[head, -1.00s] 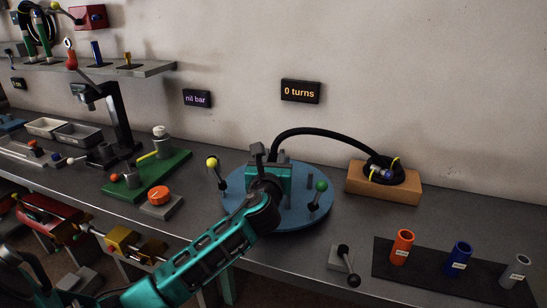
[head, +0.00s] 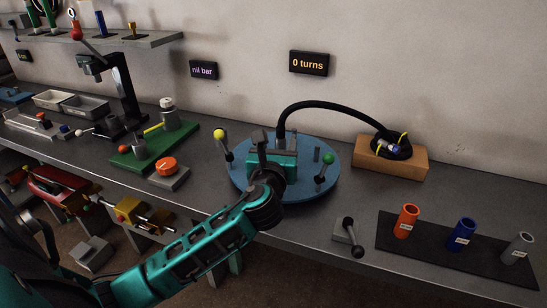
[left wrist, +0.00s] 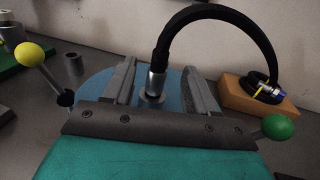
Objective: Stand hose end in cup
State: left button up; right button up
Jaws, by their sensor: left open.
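The black hose (head: 325,107) arches from the blue turntable (head: 240,183) to a wooden block. In the left wrist view its near end (left wrist: 157,78), a silver metal fitting, points down at a small ring on the turntable. My left gripper (head: 268,142) is over the turntable, open and empty. In the left wrist view the fitting shows between its spread fingers (left wrist: 160,82), touching neither; its depth relative to the tips is unclear. An orange cup (head: 405,222), a blue cup (head: 461,236) and a grey cup (head: 517,249) stand upright at the right.
The cups stand on a black mat (head: 433,250). The wooden block (head: 405,171) holds coiled hose. Levers with yellow (head: 219,134) and green knobs (head: 327,158) flank my gripper. A black-knobbed lever (head: 352,240) stands near the bench's front edge. A sign reads "0 turns" (head: 309,63).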

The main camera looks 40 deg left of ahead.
pick_arm(q)
jog(key=v, duration=0.7)
jog(key=shift+s, duration=0.25)
jog(key=shift+d, duration=0.2)
